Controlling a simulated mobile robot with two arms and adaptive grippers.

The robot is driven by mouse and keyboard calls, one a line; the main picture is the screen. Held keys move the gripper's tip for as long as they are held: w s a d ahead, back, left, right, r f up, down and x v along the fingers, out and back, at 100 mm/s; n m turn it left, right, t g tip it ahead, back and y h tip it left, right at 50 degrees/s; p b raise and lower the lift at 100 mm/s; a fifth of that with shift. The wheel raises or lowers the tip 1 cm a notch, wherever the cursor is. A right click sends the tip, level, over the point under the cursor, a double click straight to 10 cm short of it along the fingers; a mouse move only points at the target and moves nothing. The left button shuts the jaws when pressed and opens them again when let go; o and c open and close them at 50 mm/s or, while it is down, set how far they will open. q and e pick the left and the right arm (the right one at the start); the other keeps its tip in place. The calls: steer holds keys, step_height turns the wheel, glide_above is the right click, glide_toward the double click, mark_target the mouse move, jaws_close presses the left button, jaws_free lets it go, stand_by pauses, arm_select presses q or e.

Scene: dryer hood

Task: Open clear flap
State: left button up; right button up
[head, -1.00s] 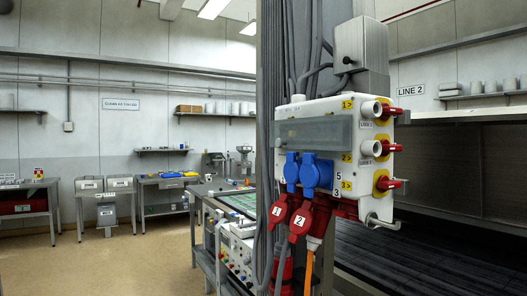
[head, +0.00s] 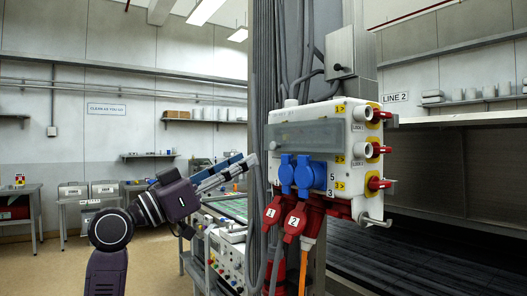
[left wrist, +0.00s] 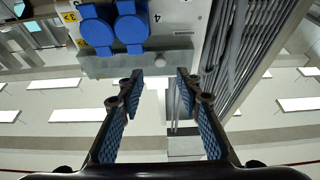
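The clear flap (head: 310,136) is a smoky see-through cover across the upper front of the white power box (head: 345,178). It looks shut, above two blue socket caps (head: 302,174). In the left wrist view, which looks upside down, the flap (left wrist: 105,66) is a grey band below the blue caps (left wrist: 131,28). My left gripper (head: 250,162) is left of the box, its fingers pointing toward it. In the left wrist view my left gripper (left wrist: 160,80) is open and empty, its fingertips near the flap's edge; contact cannot be told. My right gripper is not in view.
Grey cables (head: 265,60) run down the column behind the box. Two red plugs (head: 295,220) hang below, and red switches (head: 377,150) stick out on its right. A bench (head: 230,255) with instruments stands behind my left arm. Open floor lies at the left.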

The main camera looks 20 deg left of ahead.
mark_target(272, 148)
arm_select(q)
steer(key=p+x, duration=0.2)
steer(key=x, duration=0.5)
steer(key=shift+w+d+f+p, duration=0.1)
steer(key=shift+w+p, duration=0.05)
steer(key=shift+p, duration=0.2)
steer(key=shift+c, duration=0.3)
jaws_close()
